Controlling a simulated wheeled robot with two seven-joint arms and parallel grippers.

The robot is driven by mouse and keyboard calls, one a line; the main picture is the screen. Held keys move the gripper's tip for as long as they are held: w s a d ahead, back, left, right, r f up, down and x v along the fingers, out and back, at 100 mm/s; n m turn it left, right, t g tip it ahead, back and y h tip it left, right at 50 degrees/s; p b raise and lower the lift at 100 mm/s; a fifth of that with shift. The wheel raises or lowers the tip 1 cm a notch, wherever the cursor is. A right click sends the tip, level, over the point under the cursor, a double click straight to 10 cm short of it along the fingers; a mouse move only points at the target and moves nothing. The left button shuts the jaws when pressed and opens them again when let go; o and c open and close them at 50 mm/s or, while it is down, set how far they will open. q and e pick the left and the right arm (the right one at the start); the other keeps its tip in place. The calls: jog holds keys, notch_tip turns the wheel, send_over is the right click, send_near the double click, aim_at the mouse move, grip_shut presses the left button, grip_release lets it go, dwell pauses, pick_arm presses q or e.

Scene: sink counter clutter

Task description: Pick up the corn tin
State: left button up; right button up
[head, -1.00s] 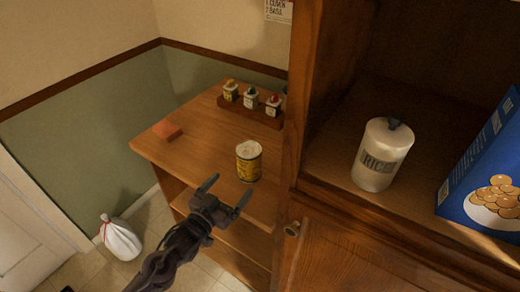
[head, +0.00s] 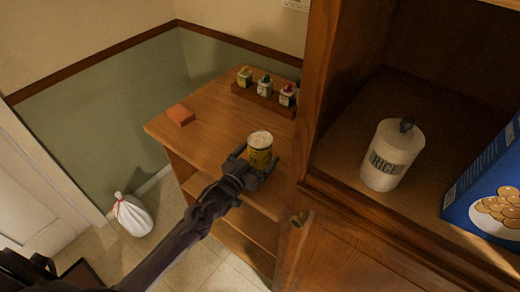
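The corn tin (head: 260,145), a yellow can with a pale top, stands upright on the wooden counter (head: 205,115) near its front edge. My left gripper (head: 257,163) is at the tin's near side. Its fingers are spread wide, one to the left of the tin and one to the right. The gripper hides the tin's lower part, and I cannot tell whether a finger touches it. My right gripper is not in view.
A tall wooden cabinet (head: 316,120) stands close on the right, holding a rice canister (head: 385,165) and a blue box (head: 490,185). Behind the tin is a rack of small jars (head: 264,97). A white bag (head: 133,215) is on the floor.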

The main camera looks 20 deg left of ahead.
pick_arm(q)
jog(key=shift+s, duration=0.1)
jog(key=shift+c, duration=0.4)
jog(key=c, duration=1.2)
jog(key=shift+r, duration=0.1)
jog(key=shift+c, duration=0.6)
